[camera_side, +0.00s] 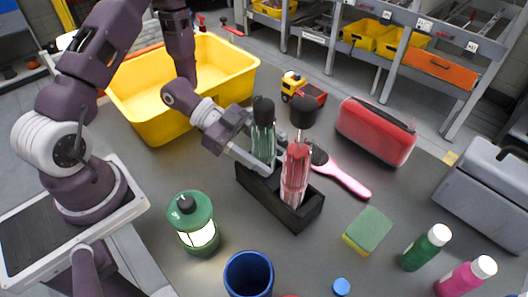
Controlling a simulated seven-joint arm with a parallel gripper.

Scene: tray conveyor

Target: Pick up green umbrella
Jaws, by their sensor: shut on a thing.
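The green umbrella (263,137), with a dark top, stands upright in the left part of a black holder (297,221). A red umbrella (296,172) with a dark top stands upright in the same holder, just right of it. My gripper (268,154) reaches in from the left, with its fingers on either side of the green umbrella. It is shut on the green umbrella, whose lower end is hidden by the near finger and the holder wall. The fingertips are close to the red umbrella; I cannot tell whether they touch it.
A yellow bin (150,117) stands behind my arm. A green lantern (193,224) and blue cup (249,274) are in front. A pink brush (343,178), red case (376,132), toy truck (302,91), sponge (367,230) and bottles (426,248) lie right.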

